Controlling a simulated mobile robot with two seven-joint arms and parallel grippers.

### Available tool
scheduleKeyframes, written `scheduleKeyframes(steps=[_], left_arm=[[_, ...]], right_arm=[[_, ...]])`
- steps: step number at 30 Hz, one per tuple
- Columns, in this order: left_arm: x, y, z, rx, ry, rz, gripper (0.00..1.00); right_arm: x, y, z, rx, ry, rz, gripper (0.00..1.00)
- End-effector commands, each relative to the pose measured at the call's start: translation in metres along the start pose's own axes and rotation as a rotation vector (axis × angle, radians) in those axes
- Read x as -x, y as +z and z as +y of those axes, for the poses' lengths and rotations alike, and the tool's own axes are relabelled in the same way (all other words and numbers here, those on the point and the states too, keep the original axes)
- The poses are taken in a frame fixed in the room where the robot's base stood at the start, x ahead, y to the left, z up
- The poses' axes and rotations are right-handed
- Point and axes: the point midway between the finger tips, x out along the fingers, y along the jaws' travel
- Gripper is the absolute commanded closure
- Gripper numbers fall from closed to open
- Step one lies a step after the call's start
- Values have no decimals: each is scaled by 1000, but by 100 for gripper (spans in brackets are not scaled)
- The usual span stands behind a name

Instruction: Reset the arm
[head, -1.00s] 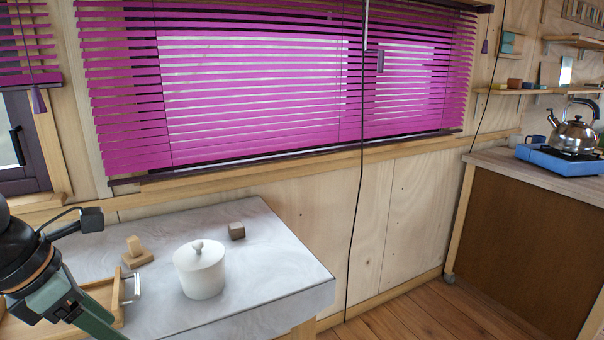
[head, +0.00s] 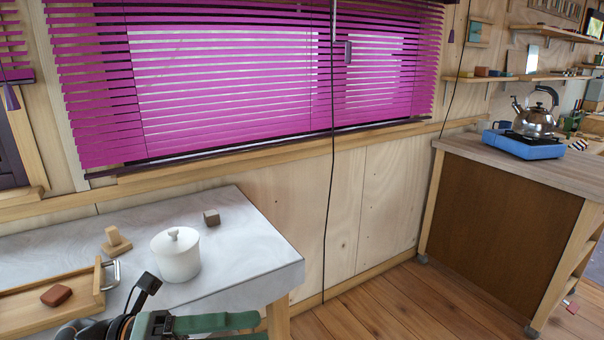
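My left gripper (head: 235,328) is at the bottom edge of the head view, in front of the near side of the white-topped table (head: 245,268). Its green fingers point right, and the bottom edge of the picture cuts off part of it. Nothing shows between the fingers, but their gap is not clear. My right gripper is out of view.
The table holds a white lidded pot (head: 175,258), a small brown block (head: 211,217), wooden blocks (head: 116,240) and a wooden tray (head: 60,310) with a reddish block (head: 56,295). A kettle (head: 533,120) stands on a blue stove (head: 524,145) at right. Floor between is clear.

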Motion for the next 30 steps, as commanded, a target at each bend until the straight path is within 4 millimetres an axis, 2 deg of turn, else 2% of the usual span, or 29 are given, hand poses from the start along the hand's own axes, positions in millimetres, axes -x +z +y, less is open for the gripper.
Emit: scheduleKeyframes(steps=[2,5,8,10,13,15,19,21,25,30], left_arm=[[1,18,6,197,-147,-181,35],[17,41,33,447,-280,-426,35],[44,51,82,716,-365,-688,35],[66,44,128,914,-395,-877,35],[95,14,192,1177,-399,-1119,35],[110,-18,233,1347,-381,-1266,35],[128,-87,288,1614,-329,-1483,35],[133,-121,307,1725,-297,-1567,35],[137,-164,326,1862,-253,-1665,35],[137,-169,328,1875,-249,-1673,35]], right_arm=[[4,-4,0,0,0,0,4],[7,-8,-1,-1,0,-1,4],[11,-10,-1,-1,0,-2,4],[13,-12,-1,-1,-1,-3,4],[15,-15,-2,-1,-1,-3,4],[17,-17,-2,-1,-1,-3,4],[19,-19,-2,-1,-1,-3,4],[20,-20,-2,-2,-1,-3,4],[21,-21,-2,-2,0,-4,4],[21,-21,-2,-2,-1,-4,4]])
